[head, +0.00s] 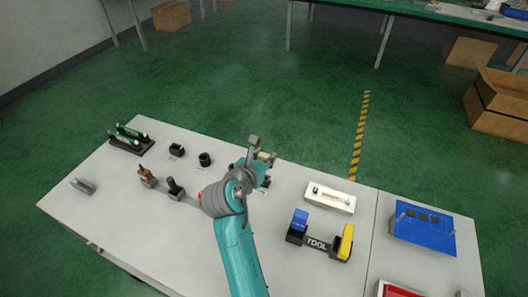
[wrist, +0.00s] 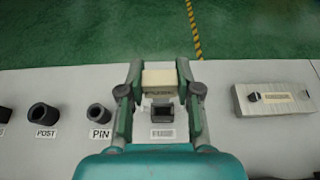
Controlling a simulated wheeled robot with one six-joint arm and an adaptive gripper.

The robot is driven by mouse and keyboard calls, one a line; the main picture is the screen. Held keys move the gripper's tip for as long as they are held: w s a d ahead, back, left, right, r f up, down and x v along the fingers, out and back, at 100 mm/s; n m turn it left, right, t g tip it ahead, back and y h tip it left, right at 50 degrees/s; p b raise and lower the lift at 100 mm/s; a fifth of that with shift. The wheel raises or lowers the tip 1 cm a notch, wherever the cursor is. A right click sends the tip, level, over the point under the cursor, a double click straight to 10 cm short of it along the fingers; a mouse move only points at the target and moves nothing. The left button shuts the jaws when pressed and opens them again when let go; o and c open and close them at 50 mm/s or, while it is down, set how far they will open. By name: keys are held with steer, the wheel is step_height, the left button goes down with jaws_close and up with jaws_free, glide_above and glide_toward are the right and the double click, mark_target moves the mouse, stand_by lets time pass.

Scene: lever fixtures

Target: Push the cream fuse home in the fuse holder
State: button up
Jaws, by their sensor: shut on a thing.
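The cream fuse (wrist: 158,79) is a pale block between the fingertips of my gripper (wrist: 159,80) in the wrist view. My gripper is shut on it from both sides. A dark square socket (wrist: 162,113), which I take for the fuse holder, shows between the fingers, nearer me than the fuse in the picture. In the head view my gripper (head: 263,160) is at the table's far edge, with the fuse partly hidden.
Round dark sockets marked PIN (wrist: 98,115) and POST (wrist: 44,117) stand left. A cream slotted block (wrist: 276,97) stands right.

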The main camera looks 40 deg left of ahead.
steer(key=shift+f, duration=1.5)
steer(key=shift+f, duration=1.6)
steer(key=shift+f, duration=0.3)
steer(key=shift+s+d+f, duration=0.1)
steer(key=shift+s+f, duration=0.05)
steer(key=shift+f, duration=0.35)
steer(key=shift+r, duration=0.35)
stand_by(0.3)
steer(key=shift+r, duration=1)
steer(key=shift+r, duration=0.1)
stand_by(0.8)
steer(key=shift+f, duration=0.9)
